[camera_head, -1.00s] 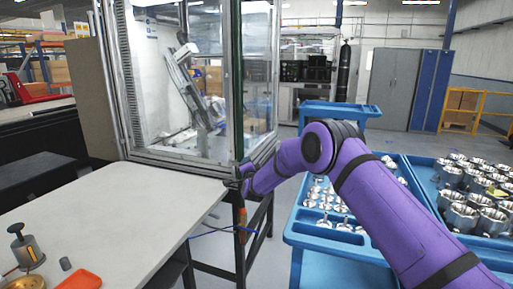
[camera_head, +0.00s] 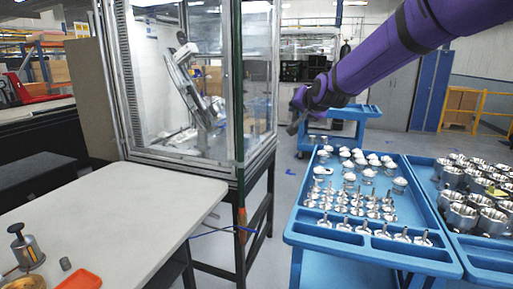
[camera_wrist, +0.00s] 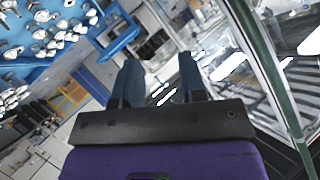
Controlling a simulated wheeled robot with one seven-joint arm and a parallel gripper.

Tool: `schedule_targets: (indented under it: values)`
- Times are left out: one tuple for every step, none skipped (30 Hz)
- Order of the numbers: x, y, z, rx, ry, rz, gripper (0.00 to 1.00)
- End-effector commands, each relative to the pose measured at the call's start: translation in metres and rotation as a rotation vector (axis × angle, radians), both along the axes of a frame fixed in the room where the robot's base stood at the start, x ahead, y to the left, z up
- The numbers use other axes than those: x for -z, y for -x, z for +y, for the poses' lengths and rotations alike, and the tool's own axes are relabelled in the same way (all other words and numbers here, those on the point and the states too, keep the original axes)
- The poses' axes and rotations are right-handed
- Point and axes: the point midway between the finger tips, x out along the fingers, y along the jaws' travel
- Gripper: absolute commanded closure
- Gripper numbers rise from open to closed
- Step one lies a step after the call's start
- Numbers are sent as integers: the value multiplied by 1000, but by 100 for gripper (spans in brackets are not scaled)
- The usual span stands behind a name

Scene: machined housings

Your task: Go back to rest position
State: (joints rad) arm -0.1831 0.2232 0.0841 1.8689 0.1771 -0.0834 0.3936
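My purple arm reaches in from the upper right in the head view. My gripper (camera_head: 294,122) is raised above the far left end of a blue cart and apart from it. In the wrist view my gripper (camera_wrist: 160,75) shows two dark fingers standing apart with nothing between them, so it is open and empty. Silver machined parts (camera_head: 350,200) stand in rows on the blue cart (camera_head: 345,243); they also show at the upper left of the wrist view (camera_wrist: 42,35).
A glass-walled machine enclosure (camera_head: 180,80) stands left of my gripper. A second blue cart with silver housings (camera_head: 465,215) is at the right. The pale table (camera_head: 120,215) holds a metal plunger-like item (camera_head: 25,250) and an orange tray (camera_head: 80,280). Floor shows between table and cart.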

Motion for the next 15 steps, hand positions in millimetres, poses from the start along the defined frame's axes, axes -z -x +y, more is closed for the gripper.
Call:
schedule_targets:
  values:
    - [-10, 19, -11, -4, 25, 15, 62]
    - [-14, 30, -17, -9, 43, 29, 62]
    - [-18, 44, -25, -15, 67, 47, 62]
    - [-21, 56, -31, -19, 83, 61, 62]
    - [-23, 67, -37, -23, 101, 75, 62]
    - [-27, 82, -45, -27, 122, 94, 62]
    - [-28, 94, -50, -32, 139, 108, 62]
    - [-30, 106, -56, -37, 156, 123, 62]
    - [-32, 122, -63, -43, 177, 142, 62]
    - [-32, 134, -69, -47, 193, 159, 62]
    - [-33, 147, -74, -50, 208, 173, 62]
    - [-34, 163, -81, -55, 228, 193, 62]
    - [-34, 176, -86, -60, 243, 208, 62]
    - [-34, 188, -91, -63, 257, 223, 62]
    - [-33, 205, -98, -68, 277, 244, 62]
